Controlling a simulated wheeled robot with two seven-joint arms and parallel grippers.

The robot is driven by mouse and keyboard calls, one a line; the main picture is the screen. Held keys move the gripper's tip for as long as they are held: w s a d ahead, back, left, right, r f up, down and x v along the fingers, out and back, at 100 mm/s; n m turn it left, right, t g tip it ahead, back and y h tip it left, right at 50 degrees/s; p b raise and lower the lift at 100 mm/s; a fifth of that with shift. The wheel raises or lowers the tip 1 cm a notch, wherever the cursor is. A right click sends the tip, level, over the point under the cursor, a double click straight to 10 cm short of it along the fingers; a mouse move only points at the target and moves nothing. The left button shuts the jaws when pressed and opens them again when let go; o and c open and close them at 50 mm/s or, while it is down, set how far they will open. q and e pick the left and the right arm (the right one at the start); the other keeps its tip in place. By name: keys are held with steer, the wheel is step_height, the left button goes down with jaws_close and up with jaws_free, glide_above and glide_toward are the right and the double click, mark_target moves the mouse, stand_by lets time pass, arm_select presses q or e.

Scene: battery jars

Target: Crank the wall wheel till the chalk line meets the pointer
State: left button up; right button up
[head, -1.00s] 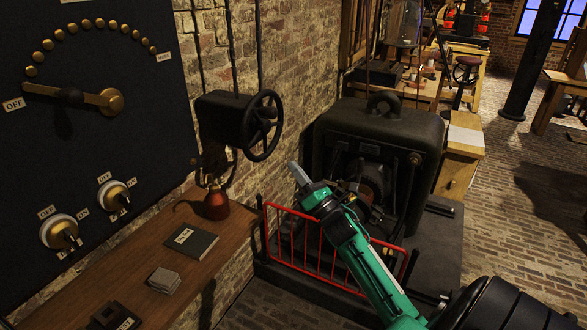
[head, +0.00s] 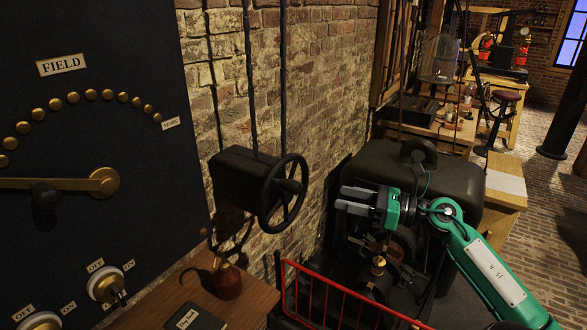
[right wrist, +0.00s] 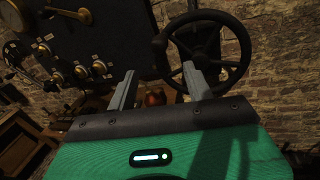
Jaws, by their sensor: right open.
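The black wall wheel (head: 283,195) is a spoked handwheel on a dark box (head: 240,178) fixed to the brick wall. In the right wrist view the wheel (right wrist: 243,62) stands ahead, behind the finger tips. My right gripper (head: 350,200) is open and empty, to the right of the wheel and apart from it. Its two grey fingers also show in the right wrist view (right wrist: 160,85). I cannot make out a chalk line or a pointer in either view. My left gripper is not in view.
A dark panel (head: 90,130) with brass studs and a lever is at the left. Below the wheel is a wooden shelf (head: 255,290) with a red-brown bottle (head: 227,281) and a book (head: 195,318). A red railing (head: 345,297) and a dark machine (head: 460,185) stand below and behind my right arm.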

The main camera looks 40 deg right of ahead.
mark_target(292, 186)
steer(key=p+x, duration=0.5)
steer(key=x, duration=0.7)
steer(key=shift+a+r, duration=0.1)
steer(key=shift+r, duration=0.05)
steer(key=shift+p+x, duration=0.35)
steer(key=shift+x, duration=0.45)
jaws_close()
